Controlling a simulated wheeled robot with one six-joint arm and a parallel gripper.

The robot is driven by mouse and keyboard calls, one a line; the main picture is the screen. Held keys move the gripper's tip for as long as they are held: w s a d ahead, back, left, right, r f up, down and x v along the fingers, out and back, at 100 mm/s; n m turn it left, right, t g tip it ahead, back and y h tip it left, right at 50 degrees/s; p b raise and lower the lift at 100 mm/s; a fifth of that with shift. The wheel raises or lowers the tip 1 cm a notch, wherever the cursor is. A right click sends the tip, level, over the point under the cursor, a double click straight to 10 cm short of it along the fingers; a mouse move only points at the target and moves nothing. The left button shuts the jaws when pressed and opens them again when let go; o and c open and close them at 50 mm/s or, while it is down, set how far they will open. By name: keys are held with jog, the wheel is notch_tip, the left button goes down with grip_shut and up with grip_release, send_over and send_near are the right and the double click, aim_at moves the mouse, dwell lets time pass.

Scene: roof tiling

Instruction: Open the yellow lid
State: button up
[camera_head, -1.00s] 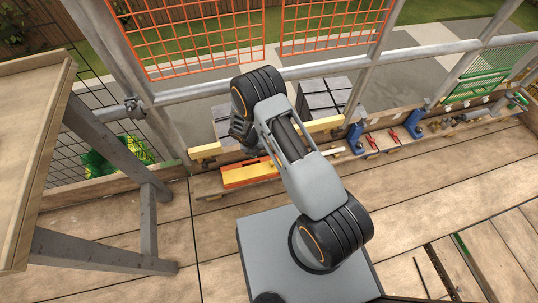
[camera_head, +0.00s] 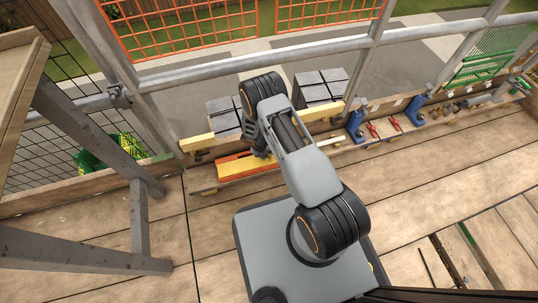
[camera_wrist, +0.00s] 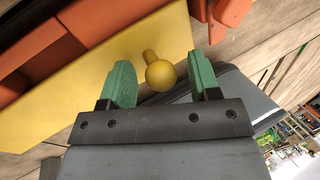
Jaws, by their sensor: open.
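The yellow lid (camera_head: 238,171) lies along the front of a long orange box (camera_head: 232,161) beside the wooden ledge, partly hidden by my arm. In the wrist view the lid (camera_wrist: 118,60) fills the upper left as a flat yellow panel, with orange box parts (camera_wrist: 97,18) along its edge. A round yellow knob on a short stem (camera_wrist: 160,74) sticks out from the lid. My gripper (camera_wrist: 163,77) has its two green fingers apart, one on each side of the knob. No finger visibly touches it.
Yellow beams (camera_head: 197,142) and stacked grey blocks (camera_head: 320,86) lie behind the box. Blue clamps (camera_head: 355,126) and red tools (camera_head: 372,130) sit to its right. Plank floor in front is mostly clear.

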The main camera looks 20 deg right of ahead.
jog(key=shift+d+f, duration=0.1)
jog(key=shift+f, duration=0.05)
jog(key=shift+c, duration=0.5)
grip_shut()
